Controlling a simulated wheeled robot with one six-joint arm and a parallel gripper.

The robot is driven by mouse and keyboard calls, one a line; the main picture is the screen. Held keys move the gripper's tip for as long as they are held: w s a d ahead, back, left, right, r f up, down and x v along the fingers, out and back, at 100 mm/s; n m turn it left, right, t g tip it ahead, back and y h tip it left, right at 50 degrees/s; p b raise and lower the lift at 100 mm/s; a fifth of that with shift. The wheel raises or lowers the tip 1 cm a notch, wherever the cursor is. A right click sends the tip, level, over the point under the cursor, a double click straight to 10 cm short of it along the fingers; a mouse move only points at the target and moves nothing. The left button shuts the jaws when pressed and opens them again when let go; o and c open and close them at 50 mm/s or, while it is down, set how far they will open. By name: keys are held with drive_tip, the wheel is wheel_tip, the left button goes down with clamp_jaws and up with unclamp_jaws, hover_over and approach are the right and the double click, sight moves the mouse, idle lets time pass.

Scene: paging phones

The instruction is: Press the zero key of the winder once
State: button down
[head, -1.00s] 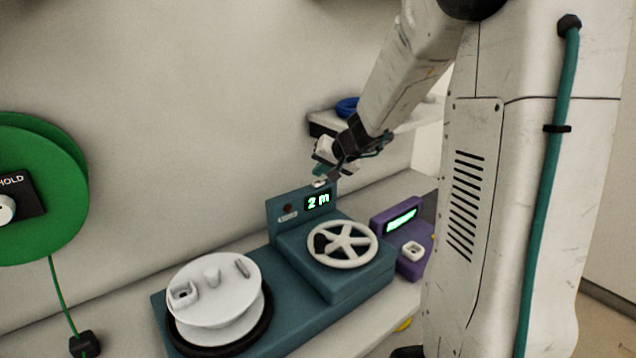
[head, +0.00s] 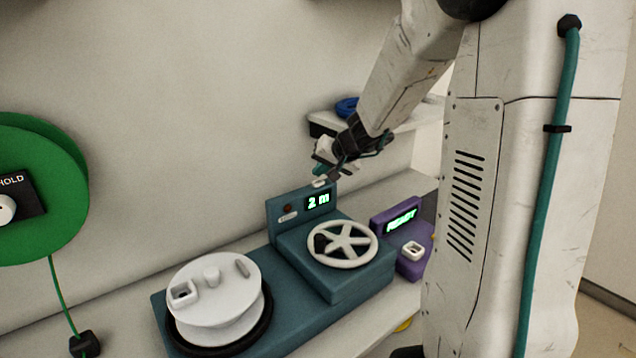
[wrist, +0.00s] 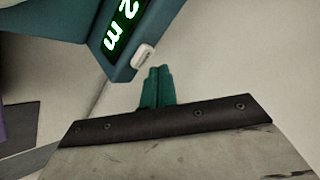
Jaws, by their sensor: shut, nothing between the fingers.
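The teal winder (head: 335,270) stands on the bench with a white spoked handwheel (head: 343,244) and a white spool (head: 215,290). Its display (head: 317,201) reads "2 m". A small white key (head: 320,183) sits on the top edge of the display panel; the key also shows in the wrist view (wrist: 143,56). My gripper (head: 321,169) is shut and empty, just above this key in the head view. In the wrist view its teal fingertips (wrist: 159,72) are together, close beside the key. I cannot tell whether they touch it.
A purple device (head: 412,262) with a "READY" display stands right of the winder. A green reel (head: 40,190) marked "HOLD" is on the wall at left. A shelf (head: 322,122) with a blue ring (head: 347,107) is behind my gripper.

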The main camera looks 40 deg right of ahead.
drive_tip(key=shift+f, duration=0.15)
idle(0.4)
drive_tip(key=shift+f, duration=0.3)
drive_tip(key=shift+f, duration=0.45)
idle(0.6)
idle(0.4)
drive_tip(key=shift+r, duration=0.9)
drive_tip(key=shift+r, duration=2.5)
